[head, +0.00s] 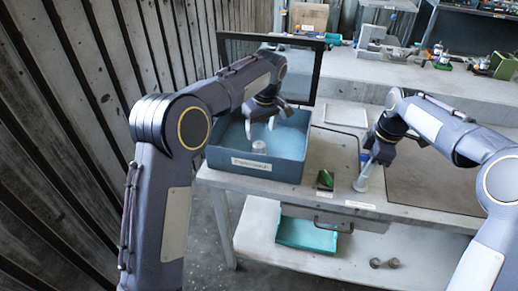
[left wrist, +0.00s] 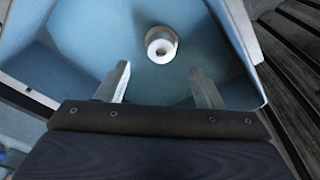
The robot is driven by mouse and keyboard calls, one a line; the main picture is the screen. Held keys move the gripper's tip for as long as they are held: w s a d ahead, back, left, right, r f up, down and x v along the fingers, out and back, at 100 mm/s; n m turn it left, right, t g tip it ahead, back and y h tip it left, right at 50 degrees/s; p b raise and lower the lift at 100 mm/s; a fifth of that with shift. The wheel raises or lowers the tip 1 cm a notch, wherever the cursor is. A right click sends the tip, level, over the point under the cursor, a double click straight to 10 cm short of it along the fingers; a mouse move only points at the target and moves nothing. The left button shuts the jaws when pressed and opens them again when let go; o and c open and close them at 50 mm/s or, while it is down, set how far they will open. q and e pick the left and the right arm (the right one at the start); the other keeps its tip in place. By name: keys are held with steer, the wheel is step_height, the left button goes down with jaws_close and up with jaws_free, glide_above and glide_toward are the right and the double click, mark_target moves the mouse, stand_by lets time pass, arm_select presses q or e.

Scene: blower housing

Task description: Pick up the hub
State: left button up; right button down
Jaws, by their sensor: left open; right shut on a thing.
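The hub, a short pale ring-shaped piece with a dark centre hole (left wrist: 161,44), sits on the floor of a blue bin (left wrist: 75,35). In the head view the hub (head: 258,147) shows inside the bin (head: 228,161), near its front wall. My left gripper (head: 260,128) is over the bin, open and empty, with the hub below it. In the left wrist view the two fingers of my left gripper (left wrist: 160,82) are apart, and the hub lies beyond their tips. My right gripper (head: 367,160) is shut on a pale cylindrical thing (head: 361,181) at the table.
The bin stands at the left end of the grey table (head: 420,210), with a black-framed panel (head: 240,54) behind it. A small green-and-dark item (head: 325,180) lies right of the bin. A lower shelf holds a teal tray (head: 305,234). A slatted wall (head: 75,100) is at left.

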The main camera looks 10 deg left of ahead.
mark_target(259, 144)
arm_select(q)
steer(key=shift+w+a+f, duration=0.15)
steer(key=shift+a+f, duration=0.05)
steer(key=shift+f, duration=1.6)
steer(key=shift+w+a+f, duration=0.1)
steer(key=shift+a+f, duration=0.05)
steer(key=shift+f, duration=1.6)
steer(key=c, duration=1.2)
steer(key=shift+r, duration=0.15)
step_height(259, 144, up, 14)
steer(key=shift+f, duration=0.25)
steer(key=s, duration=1.4)
